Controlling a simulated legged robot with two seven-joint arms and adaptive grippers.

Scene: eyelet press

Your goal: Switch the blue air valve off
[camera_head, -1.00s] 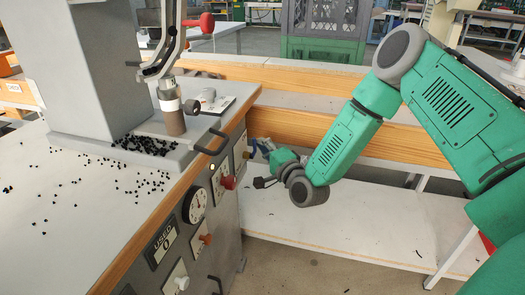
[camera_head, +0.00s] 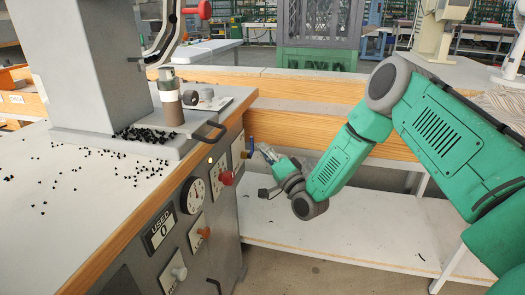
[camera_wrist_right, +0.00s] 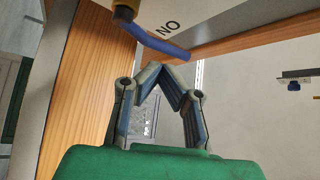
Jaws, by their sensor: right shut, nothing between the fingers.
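The blue air valve handle (camera_head: 251,144) is at the far end of the press's front panel, just under the table edge. In the right wrist view the blue handle (camera_wrist_right: 155,38) is a bent lever on a dark and yellow fitting, beside a white plate (camera_wrist_right: 165,18) with letters that look like NO. My right gripper (camera_head: 264,149) is just right of the handle, and its fingertips (camera_wrist_right: 165,72) meet below the lever with a visible gap to it. It is shut and empty. My left gripper is not in view.
Black eyelets (camera_head: 147,135) lie scattered on the press table. A pale low shelf (camera_head: 350,225) lies below my arm.

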